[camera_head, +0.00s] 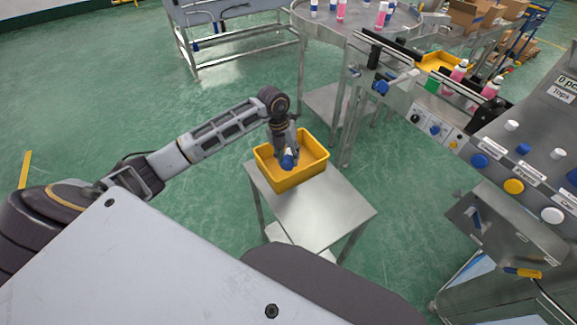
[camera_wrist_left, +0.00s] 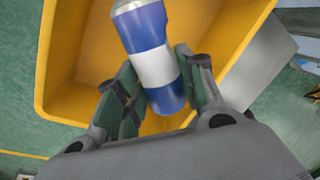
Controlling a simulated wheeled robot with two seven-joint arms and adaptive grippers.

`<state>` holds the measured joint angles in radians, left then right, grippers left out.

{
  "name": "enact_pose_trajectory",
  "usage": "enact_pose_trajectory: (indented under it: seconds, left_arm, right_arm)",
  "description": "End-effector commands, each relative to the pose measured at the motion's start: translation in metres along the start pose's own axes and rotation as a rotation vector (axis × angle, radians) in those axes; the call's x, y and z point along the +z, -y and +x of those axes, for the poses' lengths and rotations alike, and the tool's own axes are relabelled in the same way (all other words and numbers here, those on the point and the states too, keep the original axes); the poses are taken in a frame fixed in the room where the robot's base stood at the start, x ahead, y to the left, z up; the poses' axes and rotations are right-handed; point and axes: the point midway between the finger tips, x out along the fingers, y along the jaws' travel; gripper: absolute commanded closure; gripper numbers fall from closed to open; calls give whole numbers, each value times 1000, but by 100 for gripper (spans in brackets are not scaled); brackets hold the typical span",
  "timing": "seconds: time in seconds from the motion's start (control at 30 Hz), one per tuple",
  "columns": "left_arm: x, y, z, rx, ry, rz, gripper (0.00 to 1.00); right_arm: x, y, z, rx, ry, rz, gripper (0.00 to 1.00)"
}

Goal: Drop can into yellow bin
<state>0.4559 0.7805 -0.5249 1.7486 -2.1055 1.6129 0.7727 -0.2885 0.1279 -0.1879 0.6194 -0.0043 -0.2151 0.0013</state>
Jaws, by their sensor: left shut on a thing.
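A blue and white can (camera_wrist_left: 153,60) is held between the two fingers of my left gripper (camera_wrist_left: 160,85) in the left wrist view. The can also shows as a small blue shape (camera_head: 287,160) in the head view. My left gripper (camera_head: 286,152) points down over the yellow bin (camera_head: 300,181), with the can over the bin's opening. The bin's yellow wall (camera_wrist_left: 57,75) surrounds the can in the left wrist view. I cannot tell if the can touches the bin floor. My right gripper is not in view.
The bin stands on a small metal table (camera_head: 325,208) whose front part is bare. A control panel (camera_head: 530,170) with knobs stands at the right. Green floor is open at the left.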

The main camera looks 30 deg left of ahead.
Motion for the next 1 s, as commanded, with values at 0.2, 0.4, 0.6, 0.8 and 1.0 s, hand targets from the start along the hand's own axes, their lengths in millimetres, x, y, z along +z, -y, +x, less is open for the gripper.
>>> enact_pose_trajectory:
  seconds: [0.2,0.4,0.6,0.8,1.0]
  left_arm:
    - [0,-3,17,-1,0,0,85]
    - [0,-3,18,-1,1,0,85]
    - [0,-4,21,-1,0,0,85]
    - [0,-7,39,-2,-2,-2,85]
    - [0,-10,54,-1,0,0,85]
  right_arm:
    - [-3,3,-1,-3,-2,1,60]
    - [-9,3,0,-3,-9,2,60]
    - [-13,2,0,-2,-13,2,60]
    - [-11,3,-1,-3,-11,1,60]
    - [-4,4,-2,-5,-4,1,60]
